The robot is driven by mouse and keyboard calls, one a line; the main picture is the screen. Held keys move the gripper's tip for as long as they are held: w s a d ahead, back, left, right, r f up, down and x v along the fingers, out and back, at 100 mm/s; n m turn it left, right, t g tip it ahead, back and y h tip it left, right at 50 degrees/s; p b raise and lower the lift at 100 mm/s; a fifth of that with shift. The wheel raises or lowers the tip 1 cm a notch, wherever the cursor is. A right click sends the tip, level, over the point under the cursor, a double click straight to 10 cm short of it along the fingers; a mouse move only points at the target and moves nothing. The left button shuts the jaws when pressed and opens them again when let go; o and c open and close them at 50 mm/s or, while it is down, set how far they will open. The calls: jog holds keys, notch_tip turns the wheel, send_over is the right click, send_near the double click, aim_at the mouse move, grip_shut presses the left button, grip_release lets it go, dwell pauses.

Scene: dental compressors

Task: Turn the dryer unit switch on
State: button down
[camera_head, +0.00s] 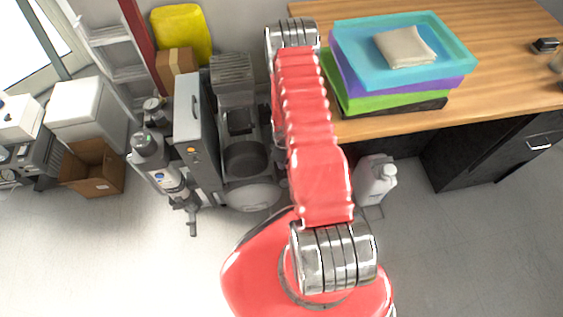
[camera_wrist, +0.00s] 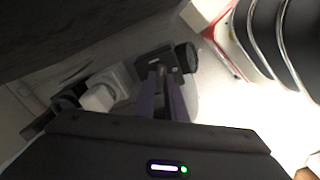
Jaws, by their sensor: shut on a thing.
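In the wrist view, the two narrow fingers of my gripper (camera_wrist: 161,75) are close together at a small dark box with a round black part at its right. They are shut on a small brownish piece, apparently the dryer unit switch (camera_wrist: 162,67), mostly hidden by the fingertips. Its on or off position cannot be read. In the head view my gripper is hidden; my red arm reaches away past the right side of the equipment. A tall grey cabinet (camera_head: 195,130) with a handle and a small orange button stands left of a dark compressor (camera_head: 245,160).
A wooden desk (camera_head: 510,60) with stacked coloured trays (camera_head: 345,60) and a folded cloth is at the right. A white jug (camera_head: 375,180) stands below it. A cylinder (camera_head: 150,155), cardboard box (camera_head: 92,168) and white bin (camera_head: 88,115) are at the left. Front floor is clear.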

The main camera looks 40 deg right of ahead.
jog(key=n, duration=0.4)
jog(key=shift+w, duration=0.1)
jog(key=shift+n, duration=1)
jog(key=shift+w+d, duration=0.1)
jog(key=shift+d, duration=0.05)
jog(key=c, duration=1.8)
grip_release()
jog(key=shift+r, duration=0.1)
notch_tip(320, 180, up, 14)
jog(key=shift+f, duration=0.2)
